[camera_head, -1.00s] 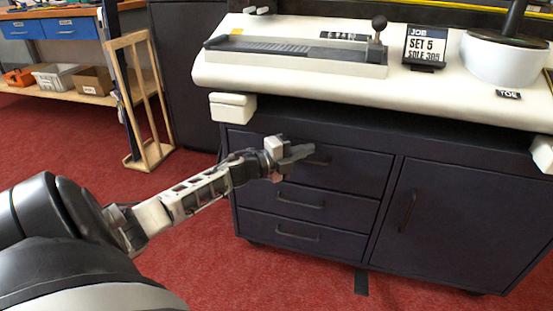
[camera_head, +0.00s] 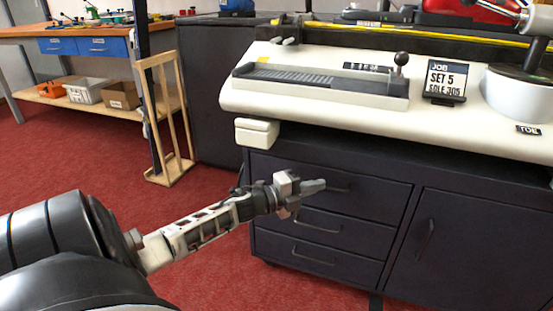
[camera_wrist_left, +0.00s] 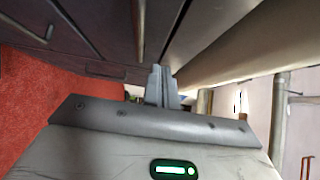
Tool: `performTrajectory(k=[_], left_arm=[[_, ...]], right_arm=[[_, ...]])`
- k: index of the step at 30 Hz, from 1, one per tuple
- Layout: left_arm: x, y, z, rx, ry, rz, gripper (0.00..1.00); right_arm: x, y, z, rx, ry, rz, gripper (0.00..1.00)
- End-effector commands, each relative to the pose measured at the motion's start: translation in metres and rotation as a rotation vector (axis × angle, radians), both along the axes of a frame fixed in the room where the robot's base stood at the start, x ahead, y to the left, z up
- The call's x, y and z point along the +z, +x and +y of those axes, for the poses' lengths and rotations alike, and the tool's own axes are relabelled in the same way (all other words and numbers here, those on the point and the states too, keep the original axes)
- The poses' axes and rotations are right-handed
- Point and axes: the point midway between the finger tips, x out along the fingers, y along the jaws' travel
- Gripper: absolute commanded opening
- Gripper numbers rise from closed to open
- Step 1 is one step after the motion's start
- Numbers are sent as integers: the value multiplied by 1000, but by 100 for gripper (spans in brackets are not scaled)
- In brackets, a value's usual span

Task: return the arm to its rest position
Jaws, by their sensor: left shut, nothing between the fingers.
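My left gripper (camera_head: 314,187) is shut and empty. It sits in front of the dark drawer cabinet (camera_head: 300,250), below the bench top, near the top drawer's handle in the head view. In the left wrist view its closed fingers (camera_wrist_left: 161,85) point away from the camera, with nothing between them. My left arm (camera_head: 200,228) reaches in from the lower left. My right gripper is not in view.
The white bench top (camera_head: 300,108) carries a binding machine (camera_head: 320,84), a job sign (camera_head: 444,78) and a white pot (camera_head: 520,95). A wooden rack (camera_head: 168,120) stands left. Red carpet (camera_head: 85,155) between is clear.

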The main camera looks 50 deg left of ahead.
Motion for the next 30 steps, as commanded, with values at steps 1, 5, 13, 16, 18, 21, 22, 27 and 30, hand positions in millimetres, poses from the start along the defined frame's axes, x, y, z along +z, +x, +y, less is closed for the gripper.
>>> performTrajectory(k=[1,5,13,16,18,21,22,27,30], left_arm=[[2,-14,4,1,4,5,0],[1,-41,11,-3,1,5,0],[0,-75,22,-5,2,2,0],[-1,-79,23,-5,1,1,0],[-1,-80,23,-6,2,0,0],[-1,-80,23,-6,2,-1,0],[-1,-80,23,-6,2,0,0],[23,-79,23,-6,3,-1,0],[60,-79,23,-6,3,-1,0]], right_arm=[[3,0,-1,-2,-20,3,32],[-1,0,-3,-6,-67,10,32],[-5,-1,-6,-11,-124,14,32],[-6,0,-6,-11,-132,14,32],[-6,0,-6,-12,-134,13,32],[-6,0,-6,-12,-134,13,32],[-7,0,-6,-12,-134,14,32],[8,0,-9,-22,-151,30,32],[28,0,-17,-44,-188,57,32]])
